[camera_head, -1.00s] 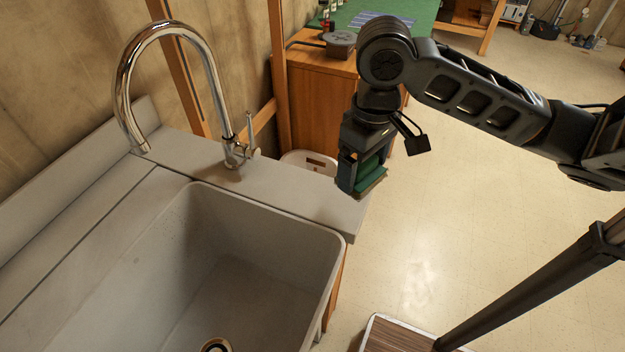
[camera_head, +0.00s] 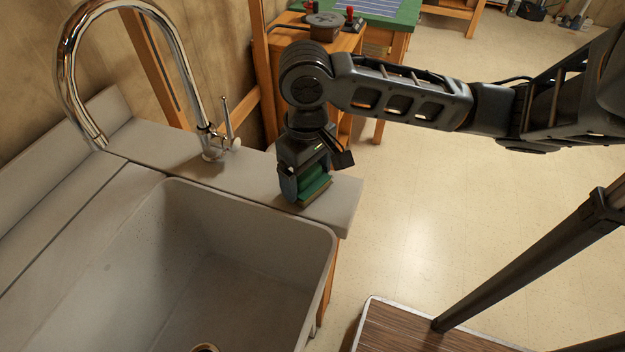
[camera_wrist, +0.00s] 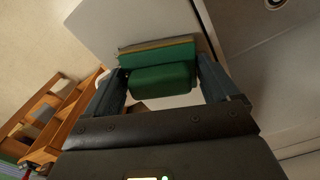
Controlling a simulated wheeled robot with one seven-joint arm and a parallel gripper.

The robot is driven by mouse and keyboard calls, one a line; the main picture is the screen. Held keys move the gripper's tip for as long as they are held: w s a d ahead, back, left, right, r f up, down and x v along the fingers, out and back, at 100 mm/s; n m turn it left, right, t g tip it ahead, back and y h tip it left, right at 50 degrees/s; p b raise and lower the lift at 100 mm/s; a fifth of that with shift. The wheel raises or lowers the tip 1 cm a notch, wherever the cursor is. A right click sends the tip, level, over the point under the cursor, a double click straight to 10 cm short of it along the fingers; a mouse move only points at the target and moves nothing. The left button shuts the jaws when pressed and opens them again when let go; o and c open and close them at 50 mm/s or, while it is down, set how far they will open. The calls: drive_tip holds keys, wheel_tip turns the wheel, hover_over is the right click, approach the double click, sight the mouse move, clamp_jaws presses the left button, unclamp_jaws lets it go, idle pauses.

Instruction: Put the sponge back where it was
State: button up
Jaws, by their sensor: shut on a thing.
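The sponge (camera_head: 314,192) is green with a yellowish-brown layer along its lower edge. My gripper (camera_head: 303,194) is shut on it and points down over the back right corner of the sink counter (camera_head: 255,185). In the wrist view the sponge (camera_wrist: 157,66) sits between the two fingers of my gripper (camera_wrist: 163,82), with the pale counter (camera_wrist: 115,25) beyond it. The sponge is at or just above the counter top; I cannot tell whether it touches.
The sink basin (camera_head: 250,240) lies in front of the counter. A chrome faucet (camera_head: 213,140) stands left of my gripper. A wooden cabinet (camera_head: 285,42) and a green-topped table (camera_head: 400,15) are behind. Open floor (camera_head: 440,210) lies to the right.

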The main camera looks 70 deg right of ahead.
sight(308, 170)
drive_tip(key=shift+f, duration=0.1)
drive_tip(key=o, duration=1)
wheel_tip(308, 170, up, 12)
drive_tip(key=p, duration=0.3)
idle(0.3)
